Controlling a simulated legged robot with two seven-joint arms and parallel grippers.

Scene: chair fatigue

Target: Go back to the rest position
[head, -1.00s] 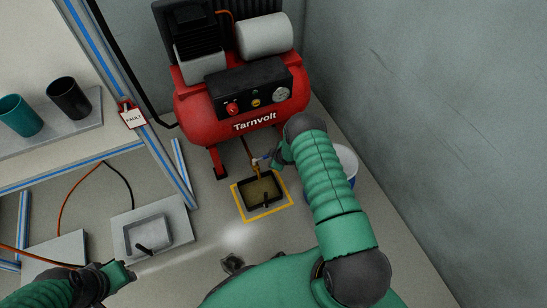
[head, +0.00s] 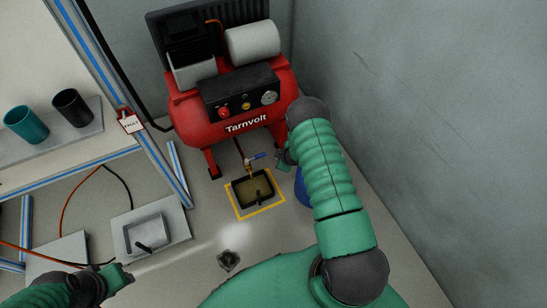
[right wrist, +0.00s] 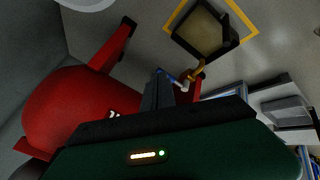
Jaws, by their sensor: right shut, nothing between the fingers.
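My right gripper (head: 284,162) is shut and empty, just right of the blue-handled drain valve (head: 257,156) under the red compressor (head: 222,110), with a small gap showing. In the right wrist view its closed fingers (right wrist: 158,92) point toward the valve (right wrist: 188,80), which is partly behind them. A dark drain tray (head: 254,203) with brownish contents sits below the valve inside a yellow floor outline. My left gripper (head: 122,275) is at the lower left above the floor; its finger gap cannot be made out.
A blue bucket (head: 302,188) is mostly hidden behind my right arm. A grey wall stands close on the right. At left are a bench frame with a fault tag (head: 130,121), two cups and a grey tray (head: 160,232).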

